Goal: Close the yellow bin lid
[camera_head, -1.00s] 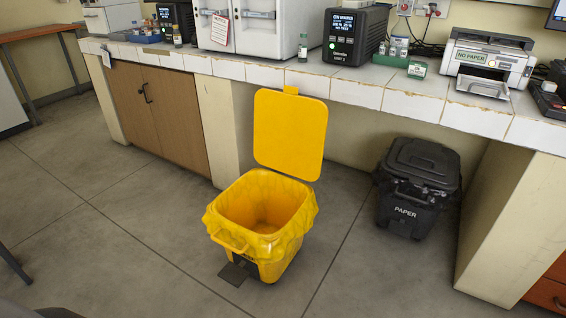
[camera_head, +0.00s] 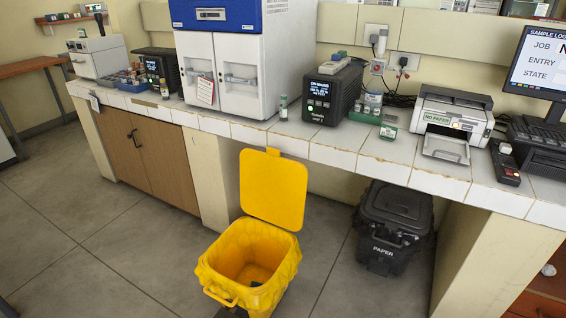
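The yellow bin (camera_head: 278,272) stands on the floor in front of the tiled bench, lined with a yellow bag folded over its rim. Its yellow lid (camera_head: 273,190) stands open, upright at the back edge and leaning slightly away from the opening. A small tab is on the lid's top edge. A dark patch shows inside the bin. The bin's lower front is cut off by the bottom of the view. Neither of my grippers is in view.
A black paper bin (camera_head: 392,228) with its lid shut stands to the right under the bench. The tiled bench (camera_head: 330,155) carries an incubator (camera_head: 245,75), a black device (camera_head: 332,95) and a printer (camera_head: 450,120). Open grey floor (camera_head: 110,235) lies to the left.

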